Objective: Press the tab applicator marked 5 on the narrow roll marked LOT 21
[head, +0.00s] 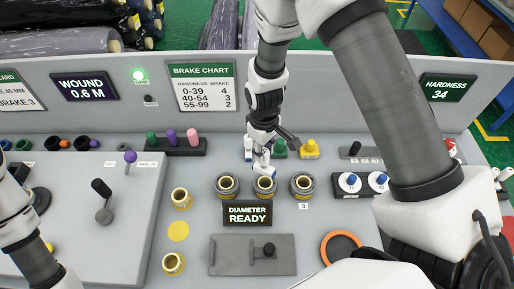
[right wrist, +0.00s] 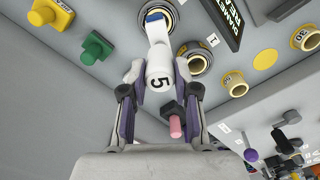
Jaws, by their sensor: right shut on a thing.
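My right gripper (head: 262,150) is shut on the white tab applicator marked 5 (right wrist: 160,78), which has a blue end (right wrist: 155,16). In the head view the applicator's lower end (head: 264,170) is at the back rim of the middle small roll (head: 265,190). Whether it touches the roll I cannot tell. Two similar small dark rolls with tan cores stand beside it, a left one (head: 227,187) and a right one (head: 302,187). I cannot read LOT 21 on any of them. My left arm shows at the left edge, but its gripper is out of view.
A green block (head: 280,149) and a yellow block (head: 309,149) stand behind the rolls. The DIAMETER READY display (head: 247,214) stands in front of them. An orange ring (head: 341,247) lies at the front.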

